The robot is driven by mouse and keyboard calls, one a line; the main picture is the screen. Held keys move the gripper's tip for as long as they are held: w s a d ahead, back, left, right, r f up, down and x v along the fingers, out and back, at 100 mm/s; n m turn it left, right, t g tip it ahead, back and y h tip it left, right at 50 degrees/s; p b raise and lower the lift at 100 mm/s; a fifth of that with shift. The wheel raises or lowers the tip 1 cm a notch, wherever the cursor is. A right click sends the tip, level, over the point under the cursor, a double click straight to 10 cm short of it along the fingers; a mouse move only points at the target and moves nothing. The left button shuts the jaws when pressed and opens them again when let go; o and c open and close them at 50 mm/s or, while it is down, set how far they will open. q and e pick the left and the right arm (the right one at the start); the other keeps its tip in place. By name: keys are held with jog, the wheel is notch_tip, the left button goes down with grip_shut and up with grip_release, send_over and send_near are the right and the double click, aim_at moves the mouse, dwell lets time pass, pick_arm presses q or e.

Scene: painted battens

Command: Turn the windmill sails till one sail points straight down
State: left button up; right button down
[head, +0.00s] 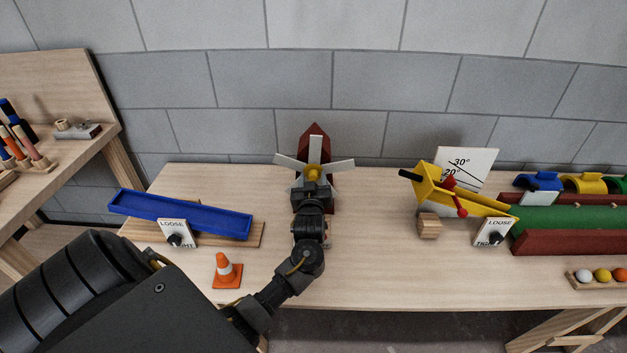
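The windmill (317,133) stands near the back edge of the table, with a dark red peaked body. Its pale sails spread from a yellow hub (313,172): one points up, one to the left and slightly up (290,162), one to the right and slightly up (343,164). The lower part of the sails is hidden behind my gripper. My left gripper (312,186) is right in front of the hub, at or very close to it. Its fingers are too small and dark to tell if they are open or shut. My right gripper is not in view.
A blue trough (180,213) and an orange cone (227,271) stand left of my arm. A yellow chute (460,195), a wooden block (429,226) and a green and red channel (570,222) are at the right. The table (390,275) is clear at the middle front.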

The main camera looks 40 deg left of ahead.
pick_arm(q)
grip_shut()
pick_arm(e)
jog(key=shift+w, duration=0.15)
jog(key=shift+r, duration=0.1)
